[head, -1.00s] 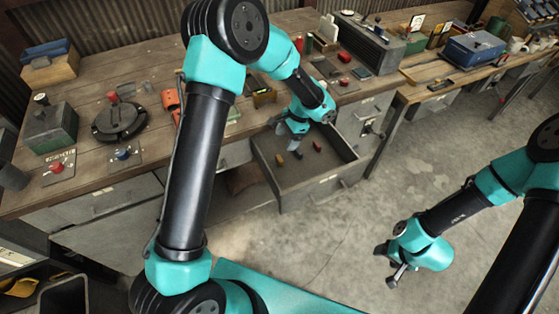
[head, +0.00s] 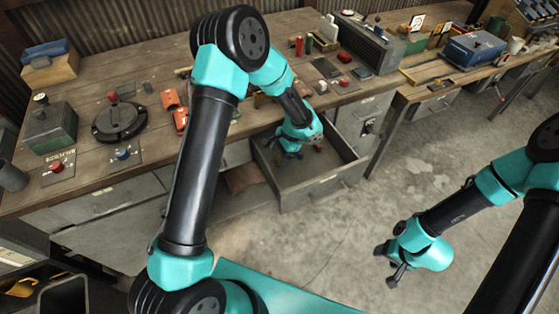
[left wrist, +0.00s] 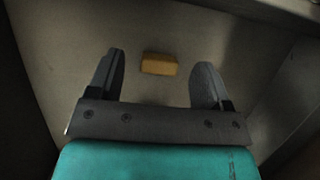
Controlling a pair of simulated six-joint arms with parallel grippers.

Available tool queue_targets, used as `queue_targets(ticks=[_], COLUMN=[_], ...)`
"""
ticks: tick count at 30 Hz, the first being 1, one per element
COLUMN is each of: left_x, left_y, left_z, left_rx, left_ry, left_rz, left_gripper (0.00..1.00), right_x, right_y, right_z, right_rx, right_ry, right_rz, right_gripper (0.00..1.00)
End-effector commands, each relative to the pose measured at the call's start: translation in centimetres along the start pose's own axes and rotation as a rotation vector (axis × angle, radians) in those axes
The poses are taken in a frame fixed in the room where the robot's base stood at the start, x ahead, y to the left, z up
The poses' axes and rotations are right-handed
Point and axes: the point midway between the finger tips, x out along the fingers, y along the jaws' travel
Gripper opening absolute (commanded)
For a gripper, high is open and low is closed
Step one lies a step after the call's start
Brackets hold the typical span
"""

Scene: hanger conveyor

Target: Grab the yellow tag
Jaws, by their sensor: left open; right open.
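The yellow tag (left wrist: 159,64) is a small block lying on the floor of the open drawer (head: 318,185). In the left wrist view it lies just beyond and between the fingertips, apart from both. My left gripper (left wrist: 165,75) is open and empty, pointing down into the drawer. In the head view my left gripper (head: 290,152) and wrist hide the yellow tag. My right gripper (head: 389,264) is open and empty over the concrete floor, well away from the drawer.
The drawer's walls stand around the left gripper. The wooden bench (head: 75,185) above carries buttons, a round black device (head: 119,122) and boxes. The floor at right is open.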

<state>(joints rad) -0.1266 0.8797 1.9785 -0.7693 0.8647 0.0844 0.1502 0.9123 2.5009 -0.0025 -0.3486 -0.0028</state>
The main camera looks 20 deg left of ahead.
Motion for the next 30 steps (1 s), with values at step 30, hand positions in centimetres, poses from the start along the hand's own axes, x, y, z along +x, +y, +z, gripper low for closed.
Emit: queue_targets(ticks=[30], left_x=[1.7], left_y=[-0.1], left_z=[0.0], left_rx=[-0.001], left_ry=[0.001], left_rz=[0.0], left_gripper=[0.39], right_x=[0.0], right_y=[0.0], right_z=[0.0], right_rx=[0.0], right_ry=[0.0], right_rz=[0.0], right_gripper=[0.61])
